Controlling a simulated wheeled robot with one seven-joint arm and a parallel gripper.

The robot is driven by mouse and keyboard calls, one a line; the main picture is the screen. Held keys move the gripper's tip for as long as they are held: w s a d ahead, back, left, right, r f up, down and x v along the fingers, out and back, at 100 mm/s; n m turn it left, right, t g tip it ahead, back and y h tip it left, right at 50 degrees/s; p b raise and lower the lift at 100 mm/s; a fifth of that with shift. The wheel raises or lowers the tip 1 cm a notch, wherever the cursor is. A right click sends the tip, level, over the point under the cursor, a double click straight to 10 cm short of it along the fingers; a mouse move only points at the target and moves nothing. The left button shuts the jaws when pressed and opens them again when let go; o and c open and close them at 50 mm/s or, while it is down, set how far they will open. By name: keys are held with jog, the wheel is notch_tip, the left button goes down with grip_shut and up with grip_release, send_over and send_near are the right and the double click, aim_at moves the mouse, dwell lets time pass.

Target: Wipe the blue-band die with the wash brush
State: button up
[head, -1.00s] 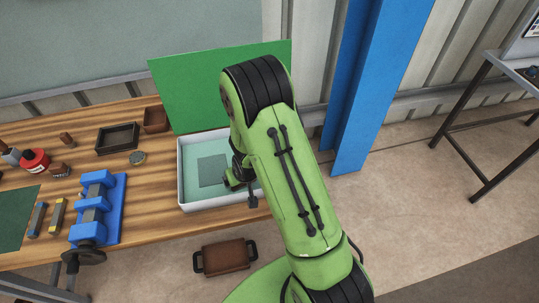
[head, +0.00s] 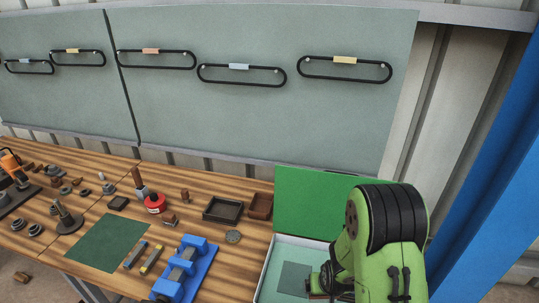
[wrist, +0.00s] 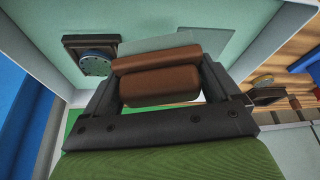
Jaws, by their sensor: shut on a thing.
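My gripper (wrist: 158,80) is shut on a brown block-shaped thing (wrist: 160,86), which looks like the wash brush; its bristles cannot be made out. It is held over the pale tray (wrist: 255,45). In the head view the tray (head: 265,270) is at the lower right, and my arm hides the die and most of the gripper (head: 318,284).
A green panel (head: 310,205) stands behind the tray. A blue vise (head: 183,268), dark open box (head: 222,210), brown box (head: 261,206) and red can (head: 155,203) are on the bench to the left. A blue post (head: 500,190) rises at the right.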

notch_tip(320, 180, down, 5)
jog(key=shift+w+f+b, duration=0.1)
jog(key=shift+f+b, duration=0.05)
jog(key=shift+b, duration=0.7)
jog(key=shift+r, duration=0.25)
